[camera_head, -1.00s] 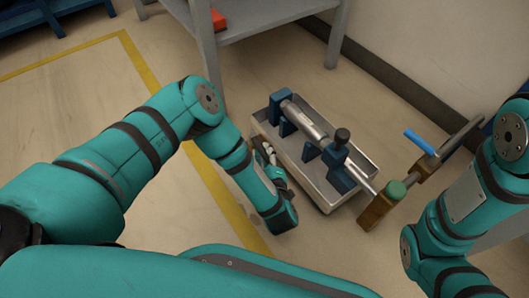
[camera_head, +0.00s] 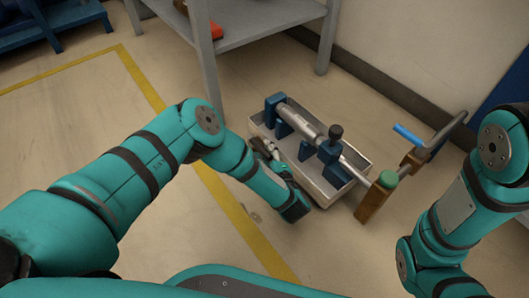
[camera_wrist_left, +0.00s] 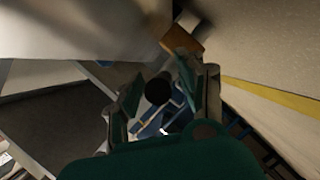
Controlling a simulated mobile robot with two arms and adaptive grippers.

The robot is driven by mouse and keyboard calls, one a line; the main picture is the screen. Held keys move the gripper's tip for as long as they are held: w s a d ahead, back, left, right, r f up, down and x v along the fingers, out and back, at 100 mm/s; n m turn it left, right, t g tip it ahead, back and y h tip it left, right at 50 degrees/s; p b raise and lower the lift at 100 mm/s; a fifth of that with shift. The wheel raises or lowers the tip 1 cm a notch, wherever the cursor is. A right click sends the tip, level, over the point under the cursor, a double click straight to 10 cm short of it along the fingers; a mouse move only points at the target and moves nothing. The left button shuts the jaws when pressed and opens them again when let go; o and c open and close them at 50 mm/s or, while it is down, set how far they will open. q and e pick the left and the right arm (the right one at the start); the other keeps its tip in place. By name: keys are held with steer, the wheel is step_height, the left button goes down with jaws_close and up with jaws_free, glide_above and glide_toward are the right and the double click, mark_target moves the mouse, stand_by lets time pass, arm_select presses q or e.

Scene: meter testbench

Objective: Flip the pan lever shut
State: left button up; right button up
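A grey metal pan (camera_head: 322,198) stands low on the floor with a silver tube (camera_head: 300,122) across it on dark blue brackets. A short lever with a black knob (camera_head: 336,132) stands up on the tube. I cannot tell whether this is the pan lever. My left gripper (camera_head: 263,148) is at the pan's near left side, partly hidden by my wrist. In the left wrist view, its two fingers (camera_wrist_left: 157,100) are apart, with a round black knob (camera_wrist_left: 158,91) seen between them; contact cannot be told. My right gripper is out of view.
A wooden block with a green cap (camera_head: 388,179) stands at the tube's right end. A crank with a blue handle (camera_head: 408,134) is beyond it. A grey table (camera_head: 250,35) stands behind, near the wall. Floor left of the pan is clear.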

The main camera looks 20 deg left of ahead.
arm_select(q)
steer(key=v, duration=1.2)
stand_by(0.5)
